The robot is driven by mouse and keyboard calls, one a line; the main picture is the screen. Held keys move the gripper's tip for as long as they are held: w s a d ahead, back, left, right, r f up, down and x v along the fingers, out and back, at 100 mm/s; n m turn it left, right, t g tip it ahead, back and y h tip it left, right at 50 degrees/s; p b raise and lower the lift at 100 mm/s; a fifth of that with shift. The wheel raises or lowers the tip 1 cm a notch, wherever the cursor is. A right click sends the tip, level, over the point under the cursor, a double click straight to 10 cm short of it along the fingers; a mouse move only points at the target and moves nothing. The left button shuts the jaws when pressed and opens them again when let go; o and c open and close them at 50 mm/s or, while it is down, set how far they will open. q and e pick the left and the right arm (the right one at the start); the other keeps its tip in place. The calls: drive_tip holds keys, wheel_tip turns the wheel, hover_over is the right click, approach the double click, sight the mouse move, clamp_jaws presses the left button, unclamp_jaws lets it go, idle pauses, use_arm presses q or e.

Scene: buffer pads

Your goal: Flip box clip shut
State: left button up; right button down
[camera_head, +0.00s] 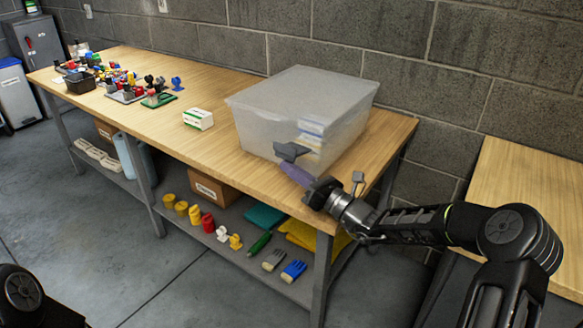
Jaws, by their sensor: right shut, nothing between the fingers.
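A translucent plastic box (262,125) with a pale lid (305,85) stands near the right end of the wooden workbench. Blue and yellowish contents show dimly through its wall. A dark grey clip (292,151) sticks out at the box's near side, below the lid edge. My right gripper (287,167) reaches in from the right, with its purplish fingers shut and empty just below the clip. I cannot tell whether they touch the clip. My left gripper is out of view.
The workbench (225,150) has free room left of the box. A small white-and-green carton (198,119) stands there, with coloured parts and a black bin (80,82) farther left. The lower shelf holds a cardboard box (212,187), gloves and yellow parts. A block wall stands close behind.

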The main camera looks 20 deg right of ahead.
sight(294, 153)
drive_tip(key=shift+r, duration=0.1)
drive_tip(key=r+m+h+p, duration=0.1)
drive_tip(key=r+m+p, duration=0.1)
drive_tip(key=m+p, duration=0.2)
drive_tip(key=r+m+h+p, duration=0.1)
drive_tip(key=m+p, duration=0.3)
drive_tip(key=p, duration=0.4)
drive_tip(key=d+r+m+h+p, duration=0.1)
drive_tip(key=r+m+p, duration=0.3)
drive_tip(key=p, duration=0.2)
drive_tip(key=shift+w+h, duration=0.3)
drive_tip(key=shift+w, duration=0.05)
drive_tip(key=shift+w+d+r+p, duration=0.2)
drive_tip(key=shift+p, duration=0.4)
drive_tip(key=shift+f, duration=0.2)
